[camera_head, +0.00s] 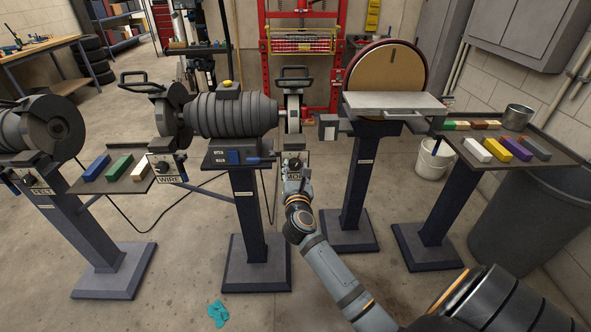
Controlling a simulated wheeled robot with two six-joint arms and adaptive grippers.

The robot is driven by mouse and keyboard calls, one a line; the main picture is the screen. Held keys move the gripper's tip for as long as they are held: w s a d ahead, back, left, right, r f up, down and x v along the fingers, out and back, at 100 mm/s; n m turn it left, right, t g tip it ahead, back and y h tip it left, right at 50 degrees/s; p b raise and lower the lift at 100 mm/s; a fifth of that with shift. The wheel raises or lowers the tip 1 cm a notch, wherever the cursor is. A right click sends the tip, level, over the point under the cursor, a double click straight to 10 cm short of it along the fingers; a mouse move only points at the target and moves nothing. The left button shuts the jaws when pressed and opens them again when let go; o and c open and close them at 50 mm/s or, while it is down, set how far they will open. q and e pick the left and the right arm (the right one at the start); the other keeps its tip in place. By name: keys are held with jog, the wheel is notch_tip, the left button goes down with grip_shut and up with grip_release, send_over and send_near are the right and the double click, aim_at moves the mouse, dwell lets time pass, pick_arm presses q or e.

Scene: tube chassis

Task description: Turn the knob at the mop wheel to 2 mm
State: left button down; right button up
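The mop wheel (293,112) is the pale narrow wheel at the right end of the middle grinding machine (233,113). A partly covered label plate (293,176) sits below it. My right gripper (295,163) reaches up from the lower right to the front of this plate, just under the wheel. The knob there is hidden by the gripper, and its setting cannot be read. Whether the fingers are closed on it is too small to tell. My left gripper is not in view.
A WIRE plate (168,181) with its own knob is at the machine's left end. Trays with coloured bars (115,168) stand left and right (510,148). A disc sander (387,72) is right of the gripper. A teal cloth (218,313) lies on the floor.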

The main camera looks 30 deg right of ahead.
jog(key=c, duration=0.7)
jog(key=shift+r+n+p, duration=0.15)
jog(key=shift+n+p, duration=0.45)
jog(key=shift+p, duration=0.1)
jog(key=n+p, duration=0.3)
jog(key=shift+r, duration=0.15)
jog(key=n+p, duration=0.3)
jog(key=shift+a+n+p, duration=0.1)
jog(key=shift+n+p, duration=0.2)
jog(key=shift+n, duration=0.1)
jog(key=n+p, duration=0.5)
jog(key=n, duration=0.1)
jog(key=shift+w, duration=0.1)
jog(key=n+p, duration=0.1)
jog(key=n, duration=0.1)
jog(key=shift+n+p, duration=0.3)
jog(key=shift+n, duration=0.1)
jog(key=shift+f+n+p, duration=0.15)
jog(key=shift+n+p, duration=0.3)
jog(key=shift+n, duration=0.3)
jog(key=shift+f+n+p, duration=0.15)
jog(key=shift+n+p, duration=0.25)
jog(key=shift+n, duration=0.35)
jog(key=shift+f, duration=0.1)
